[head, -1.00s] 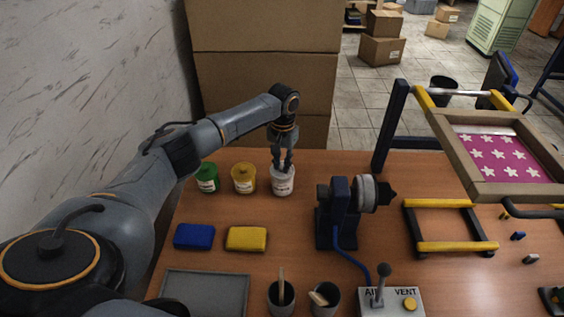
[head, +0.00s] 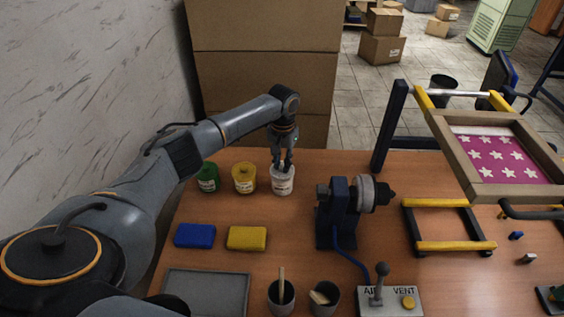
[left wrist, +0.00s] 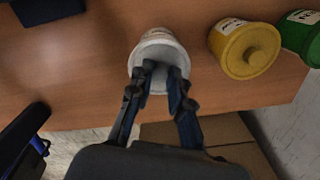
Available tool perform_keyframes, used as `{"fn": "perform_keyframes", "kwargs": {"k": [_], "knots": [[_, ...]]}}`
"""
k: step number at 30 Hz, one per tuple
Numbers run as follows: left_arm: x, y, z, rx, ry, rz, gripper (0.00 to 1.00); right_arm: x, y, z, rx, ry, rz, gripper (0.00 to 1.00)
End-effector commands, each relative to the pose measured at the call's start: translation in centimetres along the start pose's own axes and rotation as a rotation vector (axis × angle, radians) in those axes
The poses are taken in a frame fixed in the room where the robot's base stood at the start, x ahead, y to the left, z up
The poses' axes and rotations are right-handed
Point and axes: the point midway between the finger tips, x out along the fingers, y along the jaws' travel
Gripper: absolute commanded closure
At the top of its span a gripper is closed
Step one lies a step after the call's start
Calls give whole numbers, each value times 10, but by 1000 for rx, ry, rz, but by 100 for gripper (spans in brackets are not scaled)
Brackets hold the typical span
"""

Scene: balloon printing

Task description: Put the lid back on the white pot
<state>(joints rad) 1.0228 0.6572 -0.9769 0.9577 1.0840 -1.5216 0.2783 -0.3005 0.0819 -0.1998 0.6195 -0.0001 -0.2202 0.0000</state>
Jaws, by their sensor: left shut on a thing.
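The white pot (head: 283,182) stands upright on the table, at the right end of a row with the yellow and green pots. My left gripper (head: 283,165) points down over its top. In the left wrist view the two fingers of my left gripper (left wrist: 163,75) reach to a pale round lid (left wrist: 160,51) at the mouth of the white pot (left wrist: 157,34). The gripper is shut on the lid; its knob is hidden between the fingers. I cannot tell whether the lid sits fully flat on the rim. My right gripper is not in view.
The lidded yellow pot (head: 244,179) and green pot (head: 207,178) stand left of the white pot. A dark clamp-like machine (head: 340,212) stands to the right. Blue (head: 194,236) and yellow (head: 246,238) blocks lie in front. Cardboard boxes (head: 262,75) rise behind the table.

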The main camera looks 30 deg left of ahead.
Motion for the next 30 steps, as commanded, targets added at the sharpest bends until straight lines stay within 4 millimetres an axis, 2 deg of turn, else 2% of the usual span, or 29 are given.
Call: {"fn": "perform_keyframes", "kwargs": {"k": [30], "knots": [[3,0,0,0,0,0,100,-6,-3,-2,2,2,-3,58]]}}
